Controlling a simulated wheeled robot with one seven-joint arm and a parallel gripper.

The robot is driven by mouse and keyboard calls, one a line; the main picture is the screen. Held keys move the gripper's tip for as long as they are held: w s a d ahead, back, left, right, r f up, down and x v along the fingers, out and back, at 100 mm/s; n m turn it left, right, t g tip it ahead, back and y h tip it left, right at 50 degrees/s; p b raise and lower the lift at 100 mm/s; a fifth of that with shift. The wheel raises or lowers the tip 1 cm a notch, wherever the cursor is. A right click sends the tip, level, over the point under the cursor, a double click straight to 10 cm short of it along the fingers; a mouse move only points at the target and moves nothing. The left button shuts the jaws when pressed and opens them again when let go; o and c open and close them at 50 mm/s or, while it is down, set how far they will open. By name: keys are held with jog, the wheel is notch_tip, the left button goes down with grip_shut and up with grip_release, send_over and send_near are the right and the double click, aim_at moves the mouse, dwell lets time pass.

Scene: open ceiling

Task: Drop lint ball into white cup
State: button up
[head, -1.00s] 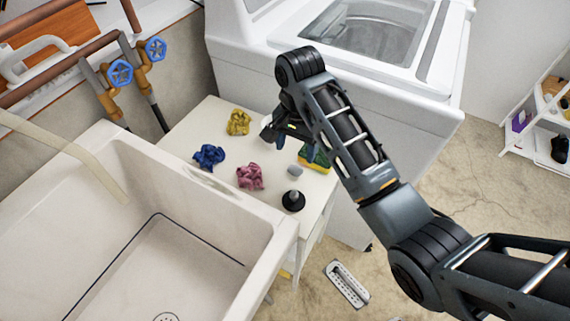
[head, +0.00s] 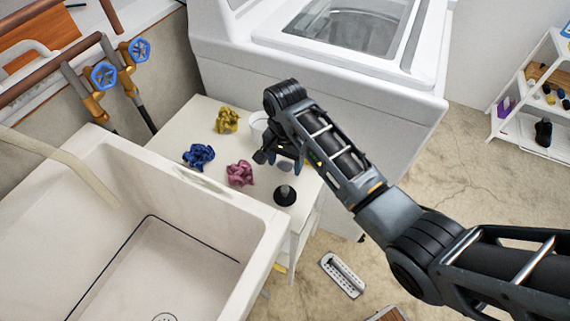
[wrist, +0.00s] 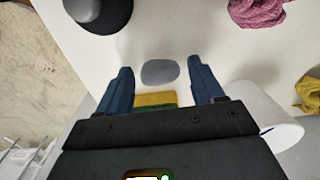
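The grey, oval lint ball (wrist: 160,72) lies on the white table top (head: 222,191). In the wrist view it sits between my two finger tips, with a gap on each side. My gripper (wrist: 161,66) is open and empty, pointing down over it. In the head view the lint ball (head: 285,166) shows just below my gripper (head: 277,160). The white cup (head: 258,124) stands behind my gripper and is partly hidden by it. The cup also shows partly at the right of the wrist view (wrist: 284,136).
Pink (head: 240,173), blue (head: 198,157) and yellow (head: 227,120) crumpled cloths lie left of my gripper. A black object with a grey knob (head: 285,195) stands close in front. A yellow-green sponge (wrist: 156,99) lies under my gripper. A sink (head: 262,240) borders the table.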

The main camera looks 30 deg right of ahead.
aim_at(288, 162)
jog(key=c, duration=1)
jog(key=shift+r, duration=0.45)
jog(key=r, duration=0.3)
jog(key=shift+s+d+r, duration=0.15)
jog(key=shift+d+r, duration=0.15)
jog(key=shift+r, duration=0.05)
jog(key=s+d+r+p, duration=0.2)
jog(key=s+d+r, duration=0.4)
jog(key=d, duration=0.3)
jog(key=shift+r, duration=0.25)
jog(key=shift+d, duration=0.1)
